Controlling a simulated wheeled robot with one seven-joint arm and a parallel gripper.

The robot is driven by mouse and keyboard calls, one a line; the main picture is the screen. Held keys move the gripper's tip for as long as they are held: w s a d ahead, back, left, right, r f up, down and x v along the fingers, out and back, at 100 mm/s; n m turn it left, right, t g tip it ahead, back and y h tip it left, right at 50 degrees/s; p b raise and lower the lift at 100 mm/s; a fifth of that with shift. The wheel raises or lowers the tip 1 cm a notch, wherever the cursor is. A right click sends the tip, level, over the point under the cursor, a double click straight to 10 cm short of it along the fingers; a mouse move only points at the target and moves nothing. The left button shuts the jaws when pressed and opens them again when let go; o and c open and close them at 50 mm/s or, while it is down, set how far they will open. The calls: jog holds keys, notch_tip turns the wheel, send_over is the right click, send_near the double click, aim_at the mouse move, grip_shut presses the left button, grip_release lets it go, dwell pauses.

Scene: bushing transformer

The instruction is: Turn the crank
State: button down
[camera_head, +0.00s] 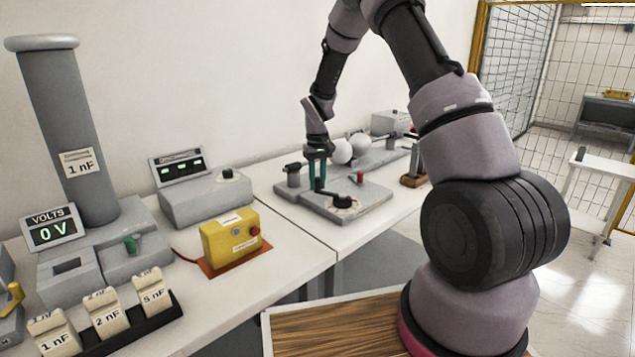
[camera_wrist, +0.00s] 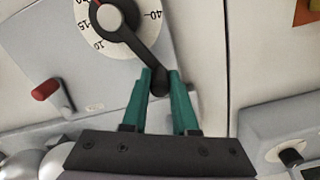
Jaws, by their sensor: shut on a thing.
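The crank is a black arm on a grey hub over a white numbered dial; its arm (camera_wrist: 145,50) slants down to the right in the wrist view. In the head view the crank's hub (camera_head: 343,201) sits on the front of a grey base plate (camera_head: 375,200). My gripper (camera_wrist: 159,75) has two green fingers, one on each side of the crank's black end knob, and is shut on it. In the head view my gripper (camera_head: 318,183) reaches down from above, left of the hub. The fingers hide part of the knob.
A red-handled peg (camera_head: 360,177) stands behind the crank, and two pale spheres (camera_head: 341,151) are beyond it. A yellow box with a red button (camera_head: 231,238) and a grey meter box (camera_head: 200,200) stand to the left. The plate's front right is clear.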

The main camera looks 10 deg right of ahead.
jog(key=shift+w, duration=0.1)
dwell(0.4)
jog(key=shift+w+d+m, duration=0.4)
jog(key=shift+m, duration=0.3)
jog(key=m, duration=0.1)
jog(key=w+d+m, duration=0.1)
jog(key=shift+w+d+m, duration=0.1)
jog(key=shift+d+m, duration=0.15)
jog(key=shift+m, duration=0.05)
jog(key=d+m, duration=0.1)
jog(key=m, duration=0.1)
jog(key=w+d+m, duration=0.1)
jog(key=d+m, duration=0.3)
jog(key=m, duration=0.1)
jog(key=shift+w, duration=0.1)
jog(key=d+m, duration=0.2)
jog(key=shift+m, duration=0.4)
jog(key=s+d+m, duration=0.1)
jog(key=d+m, duration=0.1)
jog(key=shift+s+m, duration=0.1)
jog(key=shift+m, duration=0.3)
jog(key=shift+s+d, duration=0.2)
jog(key=shift+d, duration=0.15)
jog(key=shift+s, duration=0.1)
